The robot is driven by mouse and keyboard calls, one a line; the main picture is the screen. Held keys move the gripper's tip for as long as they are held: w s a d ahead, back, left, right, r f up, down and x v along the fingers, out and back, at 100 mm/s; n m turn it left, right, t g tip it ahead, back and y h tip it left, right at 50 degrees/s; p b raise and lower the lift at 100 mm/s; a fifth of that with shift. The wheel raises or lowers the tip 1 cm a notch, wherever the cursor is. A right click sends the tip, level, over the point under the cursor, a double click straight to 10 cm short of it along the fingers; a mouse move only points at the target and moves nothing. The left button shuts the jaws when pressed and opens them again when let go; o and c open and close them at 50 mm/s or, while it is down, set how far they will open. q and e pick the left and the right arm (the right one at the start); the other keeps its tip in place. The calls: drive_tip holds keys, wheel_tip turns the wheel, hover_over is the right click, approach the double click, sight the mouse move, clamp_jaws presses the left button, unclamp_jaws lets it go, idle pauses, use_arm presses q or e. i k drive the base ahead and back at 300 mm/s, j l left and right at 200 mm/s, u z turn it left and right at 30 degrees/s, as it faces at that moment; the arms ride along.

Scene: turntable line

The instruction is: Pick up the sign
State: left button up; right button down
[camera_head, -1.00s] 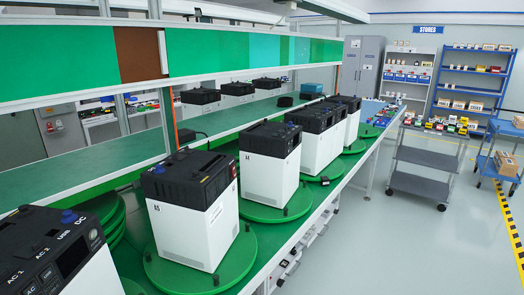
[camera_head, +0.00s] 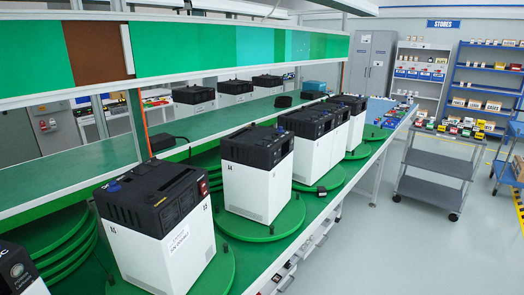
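A blue sign reading "STORES" (camera_head: 443,23) is fixed high on the back wall, above the shelves at the upper right. It is far from me. I cannot tell whether this is the sign the task names; no loose sign stands out on the line. Neither of my grippers shows in this view.
Black-topped white units (camera_head: 258,172) stand on green turntables (camera_head: 293,216) along a green bench. A grey cart (camera_head: 437,190) stands right of the bench, before blue shelving (camera_head: 481,82). A green panel (camera_head: 185,48) hangs over the bench. The floor (camera_head: 385,250) between is clear.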

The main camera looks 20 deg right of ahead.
sight(466, 133)
drive_tip(key=i+l+z, duration=0.15)
drive_tip(key=l+z, duration=0.25)
drive_tip(key=i+l+z, duration=0.2)
drive_tip(key=z, duration=0.2)
drive_tip(key=i+l+z, duration=0.15)
drive_tip(key=z, duration=0.25)
drive_tip(key=i+l+z, duration=0.3)
drive_tip(key=i, duration=0.45)
drive_tip(key=i+j+z, duration=0.1)
drive_tip(key=i+z, duration=0.25)
drive_tip(key=i, duration=2.9)
